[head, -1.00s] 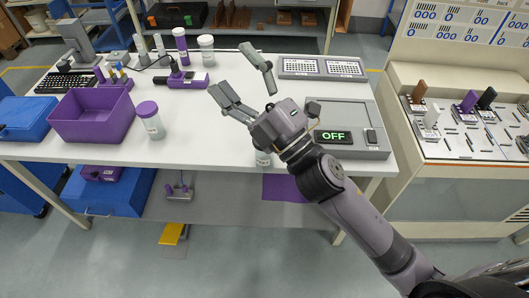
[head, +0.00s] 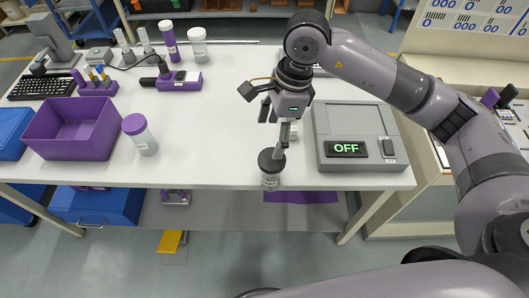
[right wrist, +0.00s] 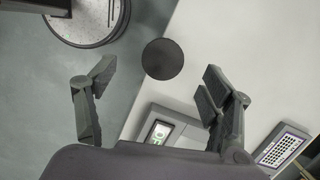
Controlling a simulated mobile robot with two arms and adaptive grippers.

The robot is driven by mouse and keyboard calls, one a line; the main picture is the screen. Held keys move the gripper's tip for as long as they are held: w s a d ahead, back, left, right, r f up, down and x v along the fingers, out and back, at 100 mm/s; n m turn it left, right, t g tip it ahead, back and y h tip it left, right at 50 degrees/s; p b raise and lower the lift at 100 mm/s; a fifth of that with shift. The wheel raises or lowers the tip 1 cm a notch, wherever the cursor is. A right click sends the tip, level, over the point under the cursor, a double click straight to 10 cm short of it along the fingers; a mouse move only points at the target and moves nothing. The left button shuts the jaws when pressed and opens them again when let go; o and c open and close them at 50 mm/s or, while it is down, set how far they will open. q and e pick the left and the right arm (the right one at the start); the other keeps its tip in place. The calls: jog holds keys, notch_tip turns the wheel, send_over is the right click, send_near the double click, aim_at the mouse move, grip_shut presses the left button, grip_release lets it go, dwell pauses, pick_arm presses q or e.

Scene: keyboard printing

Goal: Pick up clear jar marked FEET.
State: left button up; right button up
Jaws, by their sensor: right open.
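A small clear jar with a black lid (head: 271,168) stands upright at the table's front edge. Its label is too small to read. In the right wrist view its round black lid (right wrist: 162,59) shows from above, ahead of the fingertips and between their lines. My right gripper (head: 273,138) is open and points down over this jar, with one finger overlapping the lid in the head view. It also shows in the right wrist view (right wrist: 157,77) with its fingers spread and nothing between them. My left gripper is not in view.
The grey device reading OFF (head: 355,150) stands just right of the jar. A jar with a purple lid (head: 140,135) and a purple bin (head: 72,127) stand to the left. The white table (head: 215,130) is clear between them.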

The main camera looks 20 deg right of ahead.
aim_at(271, 160)
jog(key=shift+h, duration=0.4)
jog(key=f+p, duration=0.1)
jog(key=f, duration=0.2)
jog(key=f+p, duration=0.2)
jog(key=f, duration=0.2)
jog(key=shift+s+d, duration=0.1)
jog(key=shift+d, duration=0.1)
jog(key=f, duration=0.3)
jog(key=shift+w+a+p, duration=0.25)
jog(key=shift+w+p, duration=0.05)
jog(key=shift+p, duration=0.05)
jog(key=shift+f, duration=0.65)
jog(key=shift+f+p, duration=0.2)
jog(key=shift+p, duration=0.1)
jog(key=f, duration=0.1)
jog(key=f+p, duration=0.1)
jog(key=f, duration=0.1)
jog(key=f+p, duration=0.1)
jog(key=shift+w+a+f, duration=0.1)
jog(key=shift+w+f, duration=0.1)
jog(key=shift+w, duration=0.05)
jog(key=shift+f, duration=0.3)
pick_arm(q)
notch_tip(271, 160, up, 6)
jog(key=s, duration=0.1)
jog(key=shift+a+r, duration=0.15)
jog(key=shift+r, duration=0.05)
